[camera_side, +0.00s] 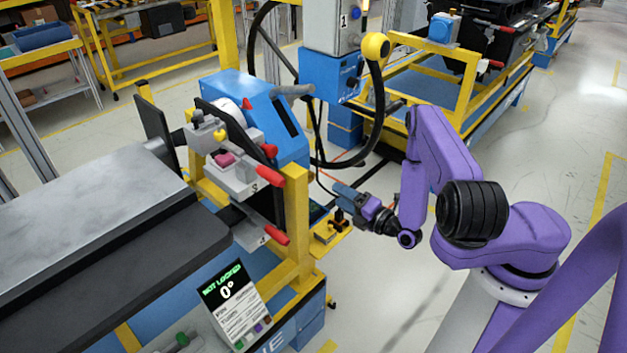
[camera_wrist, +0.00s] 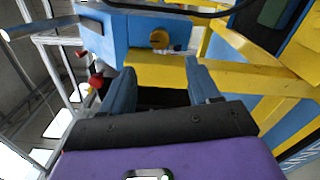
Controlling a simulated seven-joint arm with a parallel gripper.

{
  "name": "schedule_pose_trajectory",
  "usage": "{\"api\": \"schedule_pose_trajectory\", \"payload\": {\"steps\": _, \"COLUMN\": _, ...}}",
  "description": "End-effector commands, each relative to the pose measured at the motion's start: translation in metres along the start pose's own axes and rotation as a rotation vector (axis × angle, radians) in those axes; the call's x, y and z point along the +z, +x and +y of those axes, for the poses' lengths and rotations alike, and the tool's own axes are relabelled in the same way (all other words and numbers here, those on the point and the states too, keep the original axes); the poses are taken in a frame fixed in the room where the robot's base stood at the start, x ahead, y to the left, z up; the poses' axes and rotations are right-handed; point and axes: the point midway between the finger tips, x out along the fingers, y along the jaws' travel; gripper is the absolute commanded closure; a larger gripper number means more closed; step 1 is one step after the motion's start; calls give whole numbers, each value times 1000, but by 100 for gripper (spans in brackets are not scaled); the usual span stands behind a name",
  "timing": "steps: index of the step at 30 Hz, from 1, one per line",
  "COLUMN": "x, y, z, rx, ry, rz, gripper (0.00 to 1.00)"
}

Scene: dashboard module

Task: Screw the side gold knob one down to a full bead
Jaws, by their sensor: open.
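A round gold knob (camera_wrist: 159,39) with a dark slot or mark on its face sits on the side of a blue housing (camera_wrist: 120,40) in the wrist view. My gripper (camera_wrist: 160,66) has its two blue fingers spread apart, with nothing between them. The knob appears beyond the fingertips, roughly centred between them and apart from them. In the side view my gripper (camera_side: 342,190) points left toward the yellow post and the blue housing (camera_side: 262,115). I cannot make out this knob in the side view. A screen (camera_side: 228,290) reads "NOT LOCKED" and "0°".
A black hose (camera_side: 378,110) loops above. A yellow beam (camera_wrist: 235,75) crosses behind the fingers in the wrist view. Open floor (camera_side: 400,290) lies below my arm.

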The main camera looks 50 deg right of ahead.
Motion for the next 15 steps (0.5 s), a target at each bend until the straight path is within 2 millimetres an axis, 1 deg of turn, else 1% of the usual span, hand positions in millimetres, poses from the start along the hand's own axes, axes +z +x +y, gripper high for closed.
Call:
{"api": "schedule_pose_trajectory", "payload": {"steps": 1, "x": -1, "y": 10, "z": 1, "rx": 4, "ry": -4, "rz": 5, "gripper": 39}}
{"api": "schedule_pose_trajectory", "payload": {"steps": 9, "x": -1, "y": 59, "z": 2, "rx": 6, "ry": -3, "rz": 3, "gripper": 39}}
{"api": "schedule_pose_trajectory", "payload": {"steps": 15, "x": -1, "y": 89, "z": 1, "rx": 4, "ry": -1, "rz": 2, "gripper": 39}}
